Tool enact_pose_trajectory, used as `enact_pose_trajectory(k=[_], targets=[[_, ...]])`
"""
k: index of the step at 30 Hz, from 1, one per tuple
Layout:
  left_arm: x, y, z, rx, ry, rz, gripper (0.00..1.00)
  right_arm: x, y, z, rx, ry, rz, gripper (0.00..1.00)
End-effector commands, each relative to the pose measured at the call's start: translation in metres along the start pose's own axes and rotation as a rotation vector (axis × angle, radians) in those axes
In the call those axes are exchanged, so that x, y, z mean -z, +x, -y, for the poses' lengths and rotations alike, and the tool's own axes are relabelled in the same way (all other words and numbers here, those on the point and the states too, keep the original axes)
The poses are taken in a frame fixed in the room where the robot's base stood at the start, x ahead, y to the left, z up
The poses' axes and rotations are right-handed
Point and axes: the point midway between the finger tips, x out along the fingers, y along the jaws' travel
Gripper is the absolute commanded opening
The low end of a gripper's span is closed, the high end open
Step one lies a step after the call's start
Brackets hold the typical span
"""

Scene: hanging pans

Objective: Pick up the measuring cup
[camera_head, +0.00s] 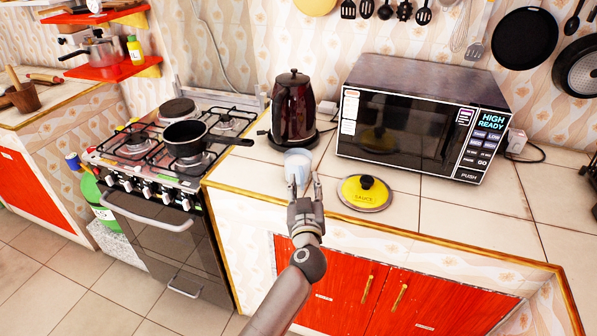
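A small whitish cup (298,160), which looks like the measuring cup, stands on the tiled counter (450,205) in front of the kettle. My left gripper (305,182) is at the near side of the cup, over the counter's front edge. Its two fingers are apart and point at the cup, with the left finger overlapping the cup's lower part in the picture. I cannot tell whether they touch it. The cup's lower part is partly hidden by the fingers. My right gripper is not in view.
A dark red kettle (293,108) stands right behind the cup. A yellow lid (364,193) lies to the right, before a microwave (420,120). A stove with a black pan (186,138) is on the left. Free counter lies at the right.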

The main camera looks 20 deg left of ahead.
Motion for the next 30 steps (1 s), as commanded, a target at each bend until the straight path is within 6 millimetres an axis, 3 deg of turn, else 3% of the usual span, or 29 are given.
enact_pose_trajectory(k=[12, 21, 30], targets=[[-0.004, 0.049, 0.007, -0.001, 0.000, -0.001, 0.38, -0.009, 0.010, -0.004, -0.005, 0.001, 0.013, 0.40], [-0.004, 0.054, 0.007, -0.001, -0.001, 0.001, 0.38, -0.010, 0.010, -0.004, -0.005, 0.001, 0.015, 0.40], [-0.004, 0.053, 0.007, -0.001, 0.000, 0.001, 0.02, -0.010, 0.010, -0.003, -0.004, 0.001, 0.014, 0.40]])
